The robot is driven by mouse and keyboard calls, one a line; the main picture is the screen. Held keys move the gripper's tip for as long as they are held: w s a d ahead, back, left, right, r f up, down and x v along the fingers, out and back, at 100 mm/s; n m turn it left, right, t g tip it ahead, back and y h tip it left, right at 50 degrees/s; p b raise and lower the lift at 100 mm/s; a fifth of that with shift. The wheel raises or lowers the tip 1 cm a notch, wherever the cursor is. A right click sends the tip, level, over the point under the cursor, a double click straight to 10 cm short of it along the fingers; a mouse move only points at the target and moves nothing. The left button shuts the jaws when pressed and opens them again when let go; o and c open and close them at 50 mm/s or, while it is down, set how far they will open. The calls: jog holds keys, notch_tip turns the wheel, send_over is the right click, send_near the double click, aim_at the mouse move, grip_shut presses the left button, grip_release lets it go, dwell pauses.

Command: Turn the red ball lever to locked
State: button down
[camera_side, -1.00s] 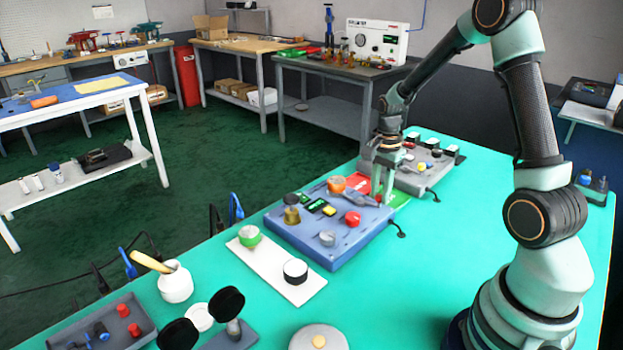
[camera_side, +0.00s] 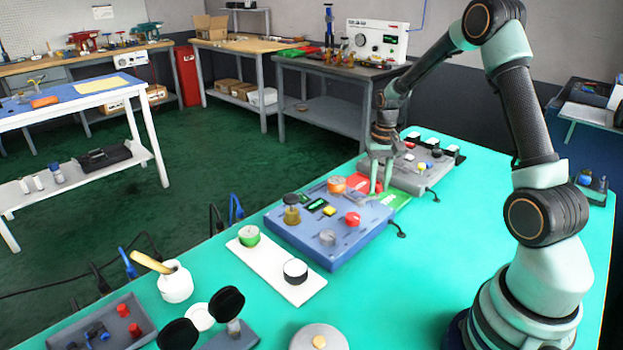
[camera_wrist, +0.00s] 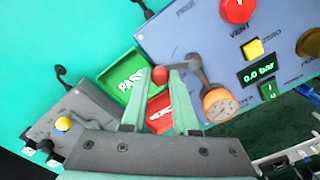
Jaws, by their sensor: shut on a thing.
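The red ball (camera_wrist: 160,75) of the lever sits between the fingertips of my gripper (camera_wrist: 161,77) in the wrist view. The gripper is shut on it. The grey lever arm (camera_wrist: 205,83) shows just right of the fingers, at the edge of the blue positioner panel (camera_wrist: 190,25). There the fingers largely hide the ball and lever. I cannot read a locked mark.
A green tray (camera_wrist: 125,75) marked PASS and a red tray (camera_wrist: 160,112) lie beside the panel. A grey box (camera_side: 420,172) stands behind. The teal table (camera_side: 450,270) is clear at front right.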

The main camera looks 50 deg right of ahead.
jog(key=shift+w+d+n, duration=0.15)
jog(key=shift+w+n, duration=0.15)
jog(key=shift+n, duration=0.4)
jog(key=shift+r, duration=0.1)
jog(key=c, duration=0.7)
grip_release()
notch_tip(320, 180, up, 12)
jog(key=s+a+r+n+t, duration=0.2)
jog(key=s+a, duration=0.1)
jog(key=a, duration=0.4)
jog(key=s+a+r+n+t, duration=0.1)
jog(key=s+a+r+n, duration=0.1)
jog(key=s+a, duration=0.2)
jog(key=s+a+r+n+t, duration=0.2)
jog(key=s+a+n, duration=0.1)
jog(key=a, duration=0.7)
jog(key=shift+s+t, duration=0.3)
jog(key=shift+s, duration=0.15)
